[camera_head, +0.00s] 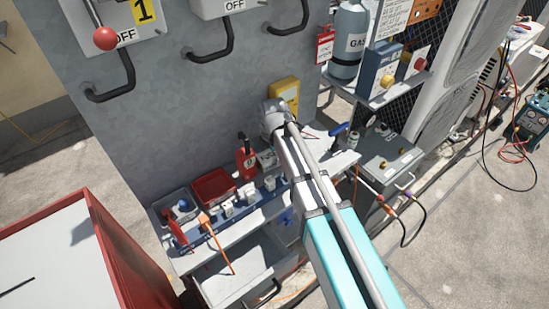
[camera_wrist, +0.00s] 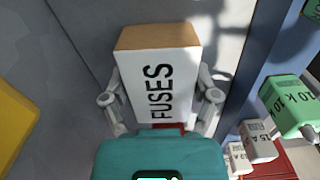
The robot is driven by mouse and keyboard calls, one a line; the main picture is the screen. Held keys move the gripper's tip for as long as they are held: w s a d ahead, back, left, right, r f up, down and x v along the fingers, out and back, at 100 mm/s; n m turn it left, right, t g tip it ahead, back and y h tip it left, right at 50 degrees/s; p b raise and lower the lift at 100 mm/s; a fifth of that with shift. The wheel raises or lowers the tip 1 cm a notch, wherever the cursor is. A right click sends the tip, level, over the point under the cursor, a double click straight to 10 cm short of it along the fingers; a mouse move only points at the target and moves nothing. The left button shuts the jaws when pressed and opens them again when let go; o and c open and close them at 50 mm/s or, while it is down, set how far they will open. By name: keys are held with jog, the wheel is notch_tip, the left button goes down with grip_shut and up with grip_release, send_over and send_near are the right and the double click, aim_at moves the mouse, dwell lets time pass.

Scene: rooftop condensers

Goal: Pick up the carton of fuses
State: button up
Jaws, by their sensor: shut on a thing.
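The carton of fuses (camera_wrist: 158,85) is a white box with a brown end and black FUSES lettering. It fills the middle of the wrist view, between the two grey fingers of my gripper (camera_wrist: 160,82). My gripper is shut on it, one finger at each side. In the head view my gripper is at the end of my arm, above the shelf against the grey cabinet. I cannot make out the carton there. Whether it is clear of the shelf cannot be told.
A yellow device (camera_head: 285,92) stands close behind my gripper. The shelf holds a red bin (camera_head: 214,187), a grey bin (camera_head: 176,205) and a red bottle (camera_head: 246,160). A green labelled part (camera_wrist: 288,100) and white blocks (camera_wrist: 258,140) are right of the carton. A gas cylinder (camera_head: 348,45) stands upper right.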

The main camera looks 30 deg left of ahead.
aim_at(274, 154)
jog(key=shift+d+r, duration=0.1)
jog(key=shift+r, duration=0.05)
jog(key=shift+s+d+r+p, duration=0.15)
jog(key=shift+r+p, duration=0.25)
jog(key=shift+p, duration=0.1)
notch_tip(274, 154, up, 10)
jog(key=p, duration=1)
jog(key=s+d, duration=0.4)
jog(key=d, duration=0.4)
jog(key=s+d, duration=0.5)
jog(key=d, duration=0.4)
jog(key=shift+d+r, duration=0.15)
